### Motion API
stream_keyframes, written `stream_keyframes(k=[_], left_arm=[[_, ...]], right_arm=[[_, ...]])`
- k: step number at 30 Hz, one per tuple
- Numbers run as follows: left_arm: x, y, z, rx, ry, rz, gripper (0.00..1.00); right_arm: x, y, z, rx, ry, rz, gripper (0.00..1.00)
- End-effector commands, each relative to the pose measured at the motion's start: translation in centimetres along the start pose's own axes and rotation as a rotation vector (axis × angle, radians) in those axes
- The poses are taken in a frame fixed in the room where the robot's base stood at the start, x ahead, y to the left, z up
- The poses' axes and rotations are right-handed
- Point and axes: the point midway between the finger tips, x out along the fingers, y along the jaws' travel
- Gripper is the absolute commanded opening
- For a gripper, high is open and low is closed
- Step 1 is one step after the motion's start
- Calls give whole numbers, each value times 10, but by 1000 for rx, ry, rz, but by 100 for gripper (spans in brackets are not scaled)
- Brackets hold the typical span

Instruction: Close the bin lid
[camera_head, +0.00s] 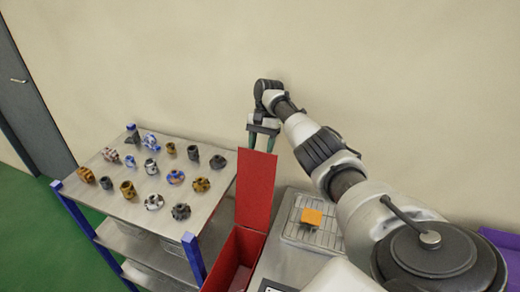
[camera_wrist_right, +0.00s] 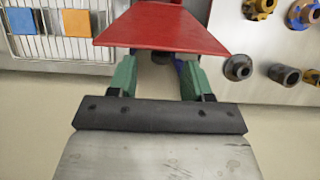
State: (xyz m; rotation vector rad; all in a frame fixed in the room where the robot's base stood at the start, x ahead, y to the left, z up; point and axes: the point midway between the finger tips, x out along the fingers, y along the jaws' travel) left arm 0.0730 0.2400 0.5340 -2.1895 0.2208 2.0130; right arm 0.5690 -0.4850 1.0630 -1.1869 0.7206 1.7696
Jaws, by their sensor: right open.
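The red bin (camera_head: 225,268) stands on the floor between the metal cart and the grey worktop. Its red lid (camera_head: 255,190) is up, standing nearly upright above the bin. My right gripper (camera_head: 262,143) is at the top edge of the lid, pointing down, with its two green fingers spread apart. I cannot tell whether the fingers touch the lid. My left gripper is not in view.
A metal cart (camera_head: 140,208) with several machined parts stands left of the bin. A wire tray (camera_head: 297,234) with an orange block (camera_head: 311,217) lies on the worktop at right. The wall is behind the lid; a dark door (camera_head: 35,110) is far left.

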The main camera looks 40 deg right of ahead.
Motion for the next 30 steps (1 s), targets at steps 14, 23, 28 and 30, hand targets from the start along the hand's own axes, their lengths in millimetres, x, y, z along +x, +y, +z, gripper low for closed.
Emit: stream_keyframes(k=[14,23,28,30], left_arm=[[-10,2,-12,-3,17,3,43],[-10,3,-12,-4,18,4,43],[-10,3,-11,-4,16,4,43],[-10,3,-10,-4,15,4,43]], right_arm=[[31,0,0,0,0,0,50],[30,0,0,0,0,0,16],[30,0,0,0,0,0,0],[30,0,0,0,0,0,0]])
